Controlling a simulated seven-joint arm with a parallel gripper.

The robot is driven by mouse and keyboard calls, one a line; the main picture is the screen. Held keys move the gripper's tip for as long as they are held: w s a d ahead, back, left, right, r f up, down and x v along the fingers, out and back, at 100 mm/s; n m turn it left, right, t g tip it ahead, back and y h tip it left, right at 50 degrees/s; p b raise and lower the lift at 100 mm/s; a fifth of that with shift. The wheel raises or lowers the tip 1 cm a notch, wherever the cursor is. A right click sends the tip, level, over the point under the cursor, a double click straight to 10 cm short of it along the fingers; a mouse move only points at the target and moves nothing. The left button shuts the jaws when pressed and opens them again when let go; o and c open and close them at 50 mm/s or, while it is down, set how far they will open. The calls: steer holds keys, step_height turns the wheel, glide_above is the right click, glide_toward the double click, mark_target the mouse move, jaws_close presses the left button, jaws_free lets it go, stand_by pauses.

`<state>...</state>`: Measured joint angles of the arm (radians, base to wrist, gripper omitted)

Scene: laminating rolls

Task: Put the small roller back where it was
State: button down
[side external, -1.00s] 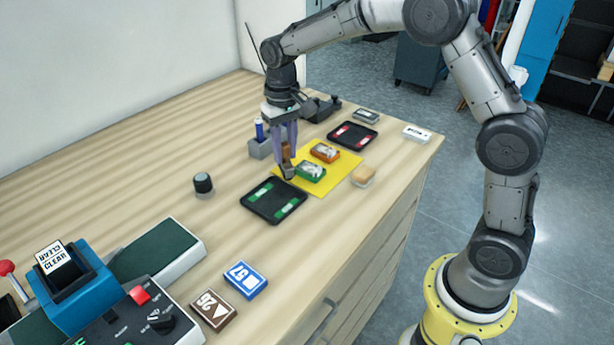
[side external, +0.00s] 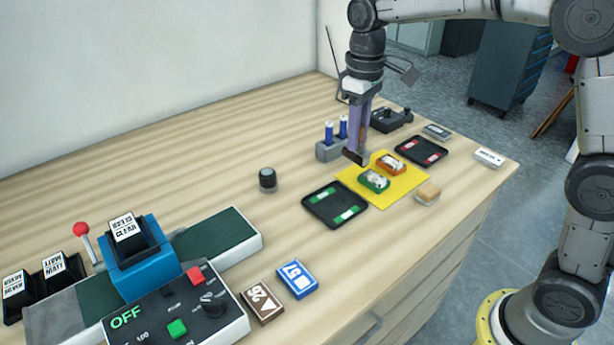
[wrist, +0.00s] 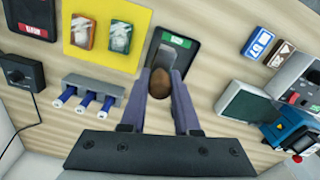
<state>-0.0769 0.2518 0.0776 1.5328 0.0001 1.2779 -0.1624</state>
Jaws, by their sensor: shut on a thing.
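My gripper (side external: 357,145) points down at the left edge of the yellow mat, just right of the holder with blue-capped pens. It is shut on the small roller, whose dark head (side external: 355,157) shows below the fingers. In the wrist view the roller's brown handle end (wrist: 160,85) sits between the fingers. The dark head (wrist: 176,50) overlaps the black tray with green pieces in that view. The side view hides most of the handle. I cannot tell whether the roller touches the table.
The yellow mat (side external: 400,197) carries an orange case (side external: 391,164) and a green case (side external: 374,181). The pen holder (side external: 326,151) stands close by. The green-piece tray (side external: 335,205) lies in front; a red-piece tray (side external: 421,151) lies behind. Free wood surrounds a dark round knob (side external: 267,180).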

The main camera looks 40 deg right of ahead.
steer(key=shift+w+a+r, duration=0.5)
steer(key=shift+a, duration=0.05)
steer(key=w+f, duration=0.3)
steer(key=w, duration=0.1)
steer(key=w+a+f, duration=0.1)
steer(key=w+f, duration=0.2)
steer(key=w, duration=0.1)
steer(key=w+f, duration=0.3)
steer(key=w, duration=0.2)
steer(key=shift+w+a+f, duration=0.1)
steer(key=shift+a+f, duration=0.1)
steer(key=shift+f, duration=1.65)
steer(key=shift+f, duration=0.1)
steer(key=c, duration=0.6)
jaws_free()
steer(key=shift+f, duration=0.1)
steer(key=shift+c, duration=0.2)
